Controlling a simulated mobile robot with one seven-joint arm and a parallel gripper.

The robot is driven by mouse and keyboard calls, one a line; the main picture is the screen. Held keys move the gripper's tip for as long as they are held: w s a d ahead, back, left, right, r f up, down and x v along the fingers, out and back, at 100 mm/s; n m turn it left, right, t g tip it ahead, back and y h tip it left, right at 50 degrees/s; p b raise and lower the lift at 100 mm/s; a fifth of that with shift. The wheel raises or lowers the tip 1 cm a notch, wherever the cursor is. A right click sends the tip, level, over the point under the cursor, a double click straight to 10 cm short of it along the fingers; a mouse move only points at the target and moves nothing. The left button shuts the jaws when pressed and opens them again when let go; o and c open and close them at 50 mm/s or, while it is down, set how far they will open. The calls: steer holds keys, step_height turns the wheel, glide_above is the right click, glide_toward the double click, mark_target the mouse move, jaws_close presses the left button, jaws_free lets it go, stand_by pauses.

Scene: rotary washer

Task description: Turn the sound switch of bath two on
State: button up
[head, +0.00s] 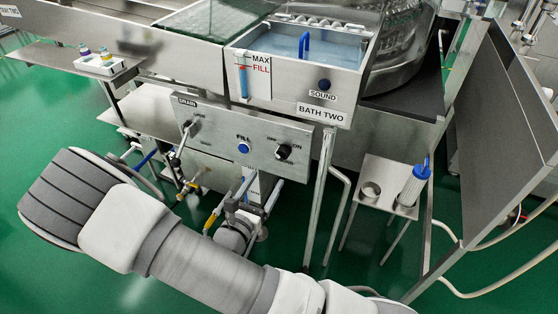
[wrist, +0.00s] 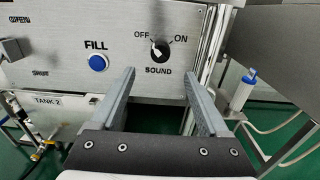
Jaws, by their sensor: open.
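The sound switch (wrist: 159,50) is a round black knob on the steel panel in the wrist view, with SOUND printed below it and OFF and ON above it. Its white mark appears to point up-left, toward OFF. The knob also shows on the panel in the head view (head: 283,152). Bath two (head: 268,78) is the steel basin of bluish liquid above that panel. My gripper (wrist: 160,76) is open and empty, its fingers pointing at the panel, with the knob above the gap between the tips. My fingers cannot be made out in the head view.
A blue FILL button (wrist: 98,62) sits left of the knob. A round dark SOUND fitting (head: 323,85) is on the bath's front. Steel legs stand right of the panel, near a small stand (head: 375,200) with a blue-capped bottle (head: 414,184). Valves and pipes hang below the panel.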

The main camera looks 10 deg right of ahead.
mark_target(280, 158)
steer(key=b+x, duration=0.1)
steer(key=x, duration=0.8)
steer(key=shift+w+d, duration=0.25)
steer(key=shift+w, duration=0.05)
steer(key=shift+c, duration=0.3)
jaws_close()
